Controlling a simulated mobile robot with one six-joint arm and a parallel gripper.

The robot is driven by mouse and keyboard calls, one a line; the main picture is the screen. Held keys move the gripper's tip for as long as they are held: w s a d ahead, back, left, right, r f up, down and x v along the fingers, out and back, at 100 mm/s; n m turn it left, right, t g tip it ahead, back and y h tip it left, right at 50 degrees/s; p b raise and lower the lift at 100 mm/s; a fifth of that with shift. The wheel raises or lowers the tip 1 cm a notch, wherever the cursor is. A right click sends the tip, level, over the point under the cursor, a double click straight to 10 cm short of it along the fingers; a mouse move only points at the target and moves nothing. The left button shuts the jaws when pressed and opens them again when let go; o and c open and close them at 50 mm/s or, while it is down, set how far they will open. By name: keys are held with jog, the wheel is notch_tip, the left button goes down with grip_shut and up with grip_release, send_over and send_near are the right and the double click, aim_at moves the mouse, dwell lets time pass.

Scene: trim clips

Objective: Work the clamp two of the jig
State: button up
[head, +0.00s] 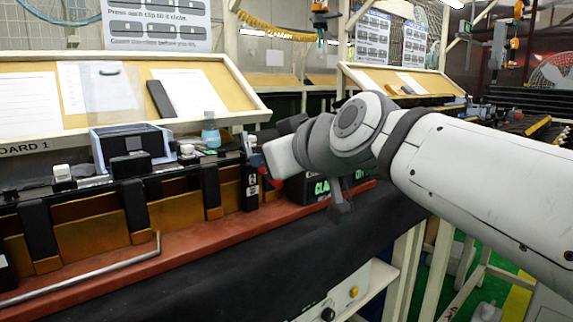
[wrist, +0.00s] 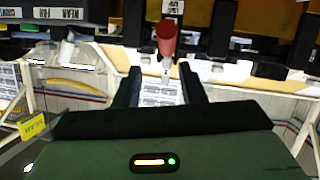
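The jig (head: 95,236) is a long rail with black straps and gold blocks along the bench on the left in the head view. A red clamp handle (wrist: 166,38) with a pale metal stem stands near the top middle of the wrist view. A little red also shows beside my wrist in the head view (head: 262,171). I cannot read which clamp number it is. My gripper (wrist: 160,80) is open, its two dark fingers apart with nothing between them. The handle lies beyond the fingertips, roughly in line with the gap. In the head view my arm's wrist hides the fingers and part of the jig.
A black box with green lettering (head: 318,188) stands on the red bench edge (head: 210,232) beside my wrist. A bent metal rod (head: 90,272) lies along the front. A blue-grey bin (head: 130,142) and a small bottle (head: 211,134) stand behind the jig, below a sloped board (head: 150,60).

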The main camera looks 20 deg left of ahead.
notch_tip(320, 180, up, 6)
jog(key=shift+f+p, duration=0.25)
jog(key=shift+p, duration=0.7)
jog(key=d+f+m+g+h+p, duration=0.3)
jog(key=d+m+h+p, duration=0.35)
jog(key=d+p, duration=1.2)
jog(key=s+d+f+m+g+h+p, duration=0.2)
jog(key=s+d+m+g+h+p, duration=0.2)
jog(key=s+d+p, duration=0.8)
jog(key=shift+s+d+f+m+p, duration=0.15)
jog(key=shift+d+f+m+p, duration=0.15)
jog(key=shift+m+p, duration=0.5)
